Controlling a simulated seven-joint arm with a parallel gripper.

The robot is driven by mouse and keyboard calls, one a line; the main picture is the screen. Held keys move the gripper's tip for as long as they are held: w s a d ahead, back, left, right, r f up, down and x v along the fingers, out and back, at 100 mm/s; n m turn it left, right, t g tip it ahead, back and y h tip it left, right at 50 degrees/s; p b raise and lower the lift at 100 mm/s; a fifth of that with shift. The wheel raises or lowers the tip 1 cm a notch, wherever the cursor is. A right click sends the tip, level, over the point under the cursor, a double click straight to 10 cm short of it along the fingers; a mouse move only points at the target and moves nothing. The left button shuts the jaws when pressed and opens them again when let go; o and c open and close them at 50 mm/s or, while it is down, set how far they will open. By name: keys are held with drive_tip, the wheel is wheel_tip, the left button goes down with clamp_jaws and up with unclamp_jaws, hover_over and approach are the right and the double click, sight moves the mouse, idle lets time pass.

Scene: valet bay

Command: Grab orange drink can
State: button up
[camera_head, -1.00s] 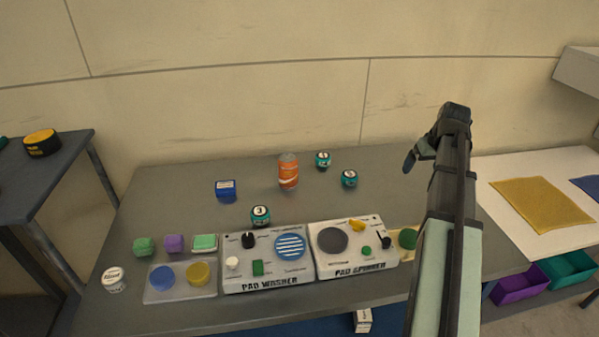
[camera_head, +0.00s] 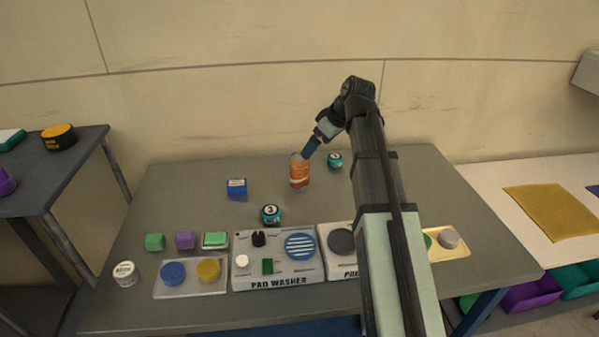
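The orange drink can (camera_head: 299,174) stands upright toward the back middle of the grey table. My gripper (camera_head: 308,152) is at the can's upper right, pointing down and left toward it. In the picture its tip overlaps the can's top right edge. The fingers are too small and dark to tell whether they are open or shut, and I cannot tell whether they touch the can.
A small teal tin (camera_head: 335,160) stands just right of the can. A blue box (camera_head: 237,187) is to its left, and another teal tin (camera_head: 271,214) is in front. The pad washer (camera_head: 262,284) lies along the front. My arm hides part of the table's right side.

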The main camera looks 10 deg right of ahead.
sight(299, 168)
drive_tip(key=x, duration=0.8)
drive_tip(key=shift+f, duration=0.15)
drive_tip(key=shift+x, duration=2.6)
drive_tip(key=shift+s+a, duration=0.1)
drive_tip(key=shift+a, duration=0.1)
drive_tip(key=shift+c, duration=0.2)
drive_tip(key=c, duration=1.2)
drive_tip(key=shift+c, duration=0.4)
